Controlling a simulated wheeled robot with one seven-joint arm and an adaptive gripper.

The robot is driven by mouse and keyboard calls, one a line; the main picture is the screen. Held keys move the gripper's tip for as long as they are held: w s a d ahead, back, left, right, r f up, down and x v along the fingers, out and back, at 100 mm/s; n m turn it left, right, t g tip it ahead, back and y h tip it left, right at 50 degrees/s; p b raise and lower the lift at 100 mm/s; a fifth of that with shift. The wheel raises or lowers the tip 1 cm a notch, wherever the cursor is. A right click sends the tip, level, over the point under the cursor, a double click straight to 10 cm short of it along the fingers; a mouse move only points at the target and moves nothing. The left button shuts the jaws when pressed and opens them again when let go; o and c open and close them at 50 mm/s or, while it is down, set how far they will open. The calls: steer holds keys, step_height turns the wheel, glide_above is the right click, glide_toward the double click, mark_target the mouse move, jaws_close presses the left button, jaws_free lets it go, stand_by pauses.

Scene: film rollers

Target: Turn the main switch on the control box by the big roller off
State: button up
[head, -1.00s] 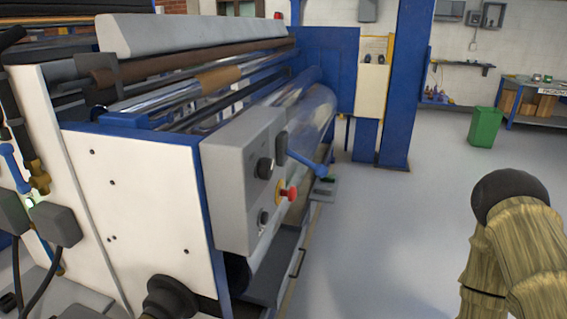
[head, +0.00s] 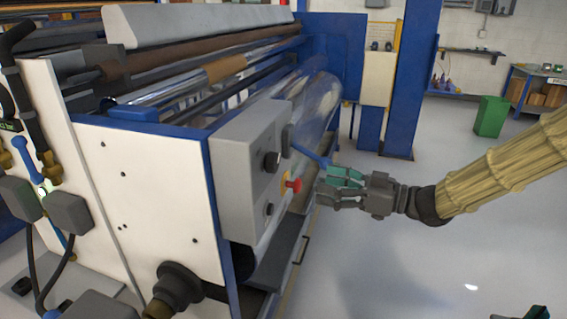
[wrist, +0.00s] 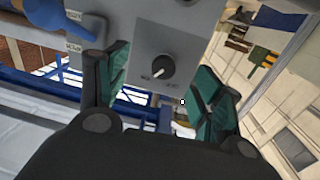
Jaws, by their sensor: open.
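The grey control box (head: 245,170) is on the near end of the big roller machine. It carries a black rotary knob (head: 271,162), a red mushroom button (head: 293,184), a lower dark knob (head: 269,209) and a blue-handled lever (head: 309,152). My gripper (head: 320,184) is open and empty, just right of the box and below the lever's end. In the wrist view, a black knob (wrist: 162,67) with a white pointer line shows between the open fingers, apart from them. A blue handle (wrist: 45,27) beside labels shows upper left. I cannot read which control is the main switch.
The big clear roller (head: 318,100) runs back behind the box. A blue column (head: 408,80) stands behind it. A green bin (head: 491,116) and a workbench (head: 545,88) are at the far right. The grey floor (head: 400,270) in front is open.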

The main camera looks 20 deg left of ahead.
mark_target(278, 163)
steer(key=a+r+p, duration=0.1)
steer(key=a, duration=0.2)
steer(key=a+r+n+g, duration=0.1)
steer(key=a, duration=0.3)
steer(key=a+r+n+p, duration=0.1)
steer(key=a, duration=0.3)
steer(key=shift+s+a+r+g+p, duration=0.1)
steer(key=shift+s+r+g+p, duration=0.1)
steer(key=shift+r+g+p, duration=0.15)
steer(key=c, duration=1)
